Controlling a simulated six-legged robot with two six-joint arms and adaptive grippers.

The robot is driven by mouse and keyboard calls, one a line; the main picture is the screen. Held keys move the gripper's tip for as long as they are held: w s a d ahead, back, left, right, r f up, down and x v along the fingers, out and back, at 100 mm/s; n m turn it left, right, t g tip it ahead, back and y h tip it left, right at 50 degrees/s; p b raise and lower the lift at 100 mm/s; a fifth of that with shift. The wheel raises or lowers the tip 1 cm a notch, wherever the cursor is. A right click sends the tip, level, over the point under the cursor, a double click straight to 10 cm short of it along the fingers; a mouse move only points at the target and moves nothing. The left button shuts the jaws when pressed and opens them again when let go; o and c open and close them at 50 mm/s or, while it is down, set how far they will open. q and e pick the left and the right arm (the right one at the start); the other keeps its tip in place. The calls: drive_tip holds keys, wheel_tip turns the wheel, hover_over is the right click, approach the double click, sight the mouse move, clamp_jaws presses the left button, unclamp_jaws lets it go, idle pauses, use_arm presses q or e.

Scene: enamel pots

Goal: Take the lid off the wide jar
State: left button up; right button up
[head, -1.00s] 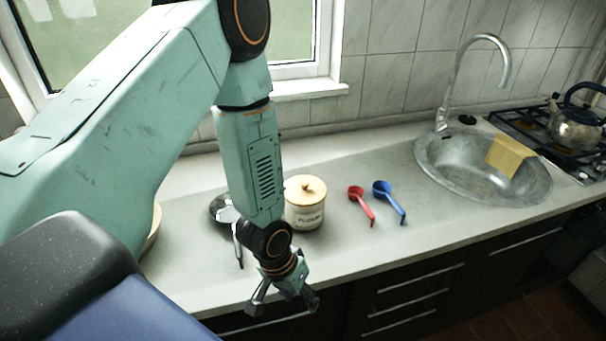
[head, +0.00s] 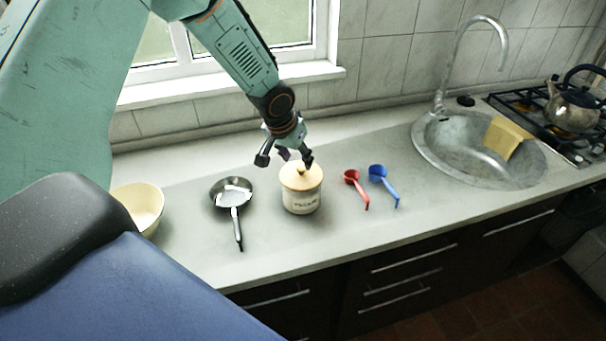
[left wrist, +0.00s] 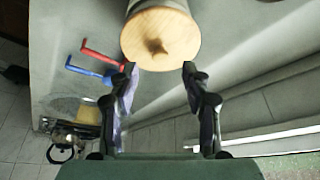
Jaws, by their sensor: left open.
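The wide jar (head: 302,202) is cream with dark lettering and stands upright on the counter. Its pale wooden lid (head: 301,177) with a small knob is seated on top. In the left wrist view the lid (left wrist: 160,42) is at the top middle, beyond and between the fingertips. My left gripper (head: 284,160) is open and empty, just above and behind the lid in the head view. In the left wrist view its two fingers (left wrist: 159,72) are spread wide, with no clear contact with the lid. My right gripper is in neither view.
A small pan (head: 232,190) and a cream bowl (head: 140,207) are left of the jar. A red scoop (head: 356,186) and a blue scoop (head: 383,183) lie to its right. The sink (head: 470,150) is farther right. The window wall runs behind the counter.

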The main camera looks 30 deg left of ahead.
sight(300, 168)
use_arm(q)
drive_tip(key=shift+x, duration=1.5)
drive_tip(key=shift+w+d+f, duration=0.1)
drive_tip(key=shift+w+f, duration=0.5)
drive_tip(key=shift+f, duration=0.15)
drive_tip(key=shift+s+a+r, duration=0.1)
drive_tip(key=shift+s+a, duration=0.15)
drive_tip(key=shift+c, duration=0.9)
drive_tip(key=shift+d+r, duration=0.1)
drive_tip(key=shift+d, duration=0.05)
drive_tip(key=c, duration=0.3)
drive_tip(key=shift+w+d, duration=0.1)
drive_tip(key=shift+w, duration=0.05)
drive_tip(key=c, duration=0.3)
clamp_jaws()
